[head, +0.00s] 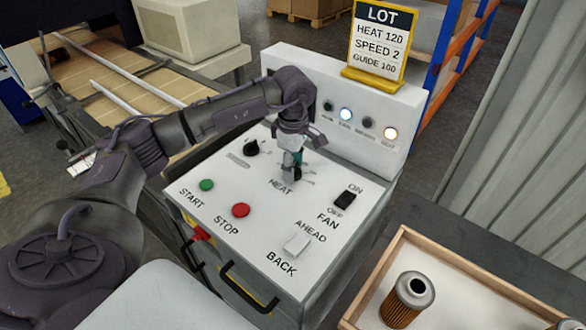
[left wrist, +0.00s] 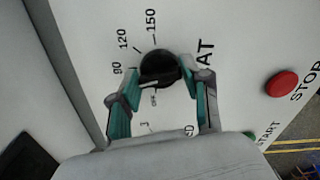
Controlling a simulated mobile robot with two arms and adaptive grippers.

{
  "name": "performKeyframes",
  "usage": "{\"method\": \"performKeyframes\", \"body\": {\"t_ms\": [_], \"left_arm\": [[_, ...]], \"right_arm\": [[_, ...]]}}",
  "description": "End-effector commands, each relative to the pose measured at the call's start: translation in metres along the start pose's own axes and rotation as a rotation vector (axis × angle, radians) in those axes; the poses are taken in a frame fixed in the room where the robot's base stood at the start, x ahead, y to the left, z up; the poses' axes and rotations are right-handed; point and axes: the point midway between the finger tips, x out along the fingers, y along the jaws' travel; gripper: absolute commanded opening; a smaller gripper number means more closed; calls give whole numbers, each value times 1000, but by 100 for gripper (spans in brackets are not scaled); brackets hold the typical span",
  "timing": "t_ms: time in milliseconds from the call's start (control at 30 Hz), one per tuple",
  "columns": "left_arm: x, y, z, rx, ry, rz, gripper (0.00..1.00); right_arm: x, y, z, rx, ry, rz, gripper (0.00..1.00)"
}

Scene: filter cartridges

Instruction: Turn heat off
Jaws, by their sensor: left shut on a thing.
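The black round heat knob (left wrist: 160,66) sits on the white panel, with the marks 90, 120 and 150 around its upper left and part of the word HEAT to its right in the left wrist view. A small mark just below it is hard to read. My left gripper (left wrist: 159,85) has its teal-padded fingers on either side of the knob, shut on it. In the head view my left gripper (head: 292,165) points down at the panel above the word HEAT, hiding most of the knob. Which mark the knob points at is unclear. My right gripper is not in view.
The panel (head: 225,205) also has a green START button (head: 206,184), a red STOP button (head: 241,210), a black fan switch (head: 345,199) and a white AHEAD/BACK switch (head: 298,243). The rightmost lamp (head: 390,133) glows. A wooden tray (head: 378,275) with a filter cartridge (head: 408,300) stands right.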

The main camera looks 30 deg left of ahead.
Motion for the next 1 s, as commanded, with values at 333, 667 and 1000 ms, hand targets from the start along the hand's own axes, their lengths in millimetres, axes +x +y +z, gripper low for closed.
{"method": "performKeyframes", "body": {"t_ms": [333,667,1000], "left_arm": [[1,0,0,-328,0,1,13],[0,1,0,-641,-1,2,13],[0,1,0,-924,-1,1,13]], "right_arm": [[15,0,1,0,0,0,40],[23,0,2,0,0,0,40],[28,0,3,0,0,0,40]]}}
